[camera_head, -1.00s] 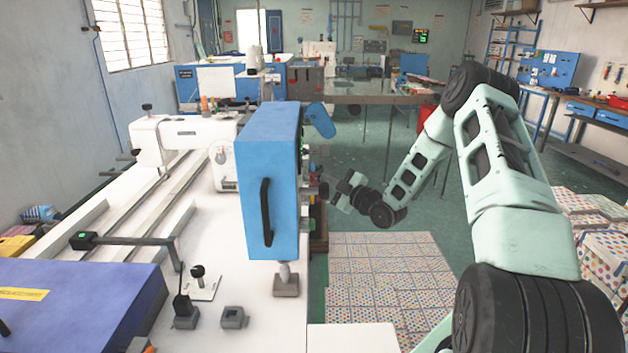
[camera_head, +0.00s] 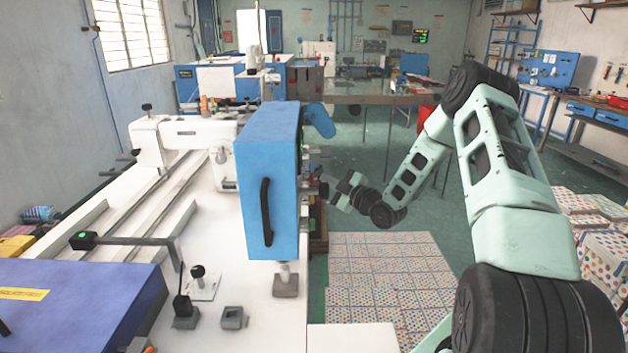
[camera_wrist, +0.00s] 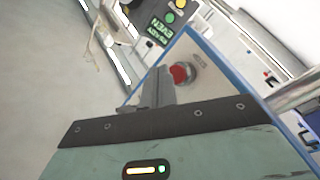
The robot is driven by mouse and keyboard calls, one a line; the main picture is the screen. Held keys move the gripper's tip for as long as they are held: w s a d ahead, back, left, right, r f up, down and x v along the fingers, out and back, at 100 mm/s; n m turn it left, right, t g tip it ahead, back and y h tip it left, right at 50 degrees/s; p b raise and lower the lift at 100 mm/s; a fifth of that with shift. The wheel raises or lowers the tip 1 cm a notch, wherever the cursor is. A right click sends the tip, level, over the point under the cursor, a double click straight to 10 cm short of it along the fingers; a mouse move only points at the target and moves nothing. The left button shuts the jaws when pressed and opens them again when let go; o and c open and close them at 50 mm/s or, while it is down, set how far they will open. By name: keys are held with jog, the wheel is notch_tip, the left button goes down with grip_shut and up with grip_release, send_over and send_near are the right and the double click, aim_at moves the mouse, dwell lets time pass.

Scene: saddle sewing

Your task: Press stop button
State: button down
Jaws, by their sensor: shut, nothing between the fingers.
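The red stop button (camera_wrist: 180,73) stands out from a pale panel (camera_wrist: 203,88) with a blue edge in the wrist view. My gripper (camera_wrist: 160,72) is shut and empty. Its fingertips show just left of the button; I cannot tell whether they touch it. In the head view my gripper (camera_head: 326,190) is at the right side of the blue machine head (camera_head: 268,180). The panel side with the button faces away from the head camera, so the button is not clear there.
The wrist view shows a dark display (camera_wrist: 158,32) with green text and a green button (camera_wrist: 169,18) beyond the panel. The white machine bed (camera_head: 220,275) lies left of my arm. Patterned boxes (camera_head: 380,270) stand on the floor below my arm.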

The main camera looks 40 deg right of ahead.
jog(key=shift+w+a+b, duration=0.25)
jog(key=shift+a+b, duration=0.1)
jog(key=shift+b, duration=0.05)
jog(key=shift+w+a+b, duration=0.3)
jog(key=shift+a, duration=0.1)
dwell(1.0)
jog(key=shift+s+d+b, duration=0.3)
jog(key=shift+s+d, duration=0.25)
jog(key=shift+d, duration=0.15)
jog(key=shift+d, duration=0.15)
jog(key=s+d, duration=0.1)
jog(key=d, duration=0.1)
jog(key=s+d+b, duration=0.1)
jog(key=s, duration=0.1)
jog(key=shift+d, duration=0.35)
dwell(0.9)
